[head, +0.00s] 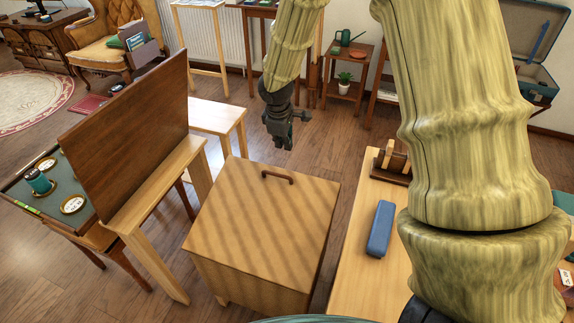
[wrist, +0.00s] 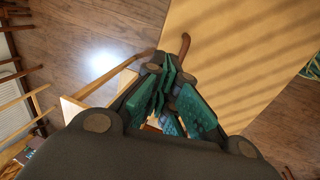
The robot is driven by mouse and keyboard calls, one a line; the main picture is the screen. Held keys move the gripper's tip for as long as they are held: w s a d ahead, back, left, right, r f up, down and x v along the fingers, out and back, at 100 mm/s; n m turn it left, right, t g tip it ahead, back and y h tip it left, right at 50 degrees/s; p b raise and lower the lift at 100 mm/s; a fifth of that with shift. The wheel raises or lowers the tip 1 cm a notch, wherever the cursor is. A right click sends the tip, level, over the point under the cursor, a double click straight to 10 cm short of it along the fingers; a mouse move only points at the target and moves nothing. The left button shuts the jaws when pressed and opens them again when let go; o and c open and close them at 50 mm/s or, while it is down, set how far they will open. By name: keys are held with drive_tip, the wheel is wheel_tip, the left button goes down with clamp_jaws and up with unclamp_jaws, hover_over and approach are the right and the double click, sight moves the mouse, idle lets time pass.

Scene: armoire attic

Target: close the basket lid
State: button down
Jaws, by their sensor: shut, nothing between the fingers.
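The basket (head: 245,285) is a tan wooden-looking box on the floor in the middle of the head view. Its lid (head: 255,222) lies flat across the top, and I see no gap along the visible edges. A brown handle (head: 278,176) sits near the lid's far edge. In the wrist view the lid (wrist: 245,60) fills the upper right, and the handle (wrist: 184,46) shows just beyond the fingers. My gripper (head: 283,147) is shut and empty, above and beyond the far edge of the lid. Its teal-padded fingers (wrist: 168,85) show in the wrist view.
A pale bench holding a dark upright panel (head: 130,135) stands close on the left. A pale table (head: 345,285) with a blue case (head: 380,229) is close on the right. Open wooden floor (head: 325,135) lies beyond the basket.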

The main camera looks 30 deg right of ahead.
sight(288, 170)
drive_tip(key=x, duration=1.4)
drive_tip(key=shift+s+d, duration=0.1)
drive_tip(key=shift+s, duration=0.05)
drive_tip(key=shift+f+g+p, duration=0.3)
drive_tip(key=shift+f+p, duration=0.5)
drive_tip(key=shift+p, duration=0.1)
drive_tip(key=shift+w+d+f+y+p, duration=0.2)
drive_tip(key=shift+f+p, duration=0.15)
drive_tip(key=shift+f, duration=0.2)
drive_tip(key=shift+w+d+f+y+p, duration=0.1)
drive_tip(key=shift+w+f+y+p, duration=0.15)
drive_tip(key=shift+f, duration=0.25)
drive_tip(key=shift+g, duration=0.3)
drive_tip(key=f, duration=0.2)
drive_tip(key=f+b, duration=0.1)
drive_tip(key=f, duration=0.1)
drive_tip(key=d+f, duration=0.1)
drive_tip(key=f, duration=0.1)
drive_tip(key=shift+w, duration=0.1)
drive_tip(key=shift+r, duration=0.1)
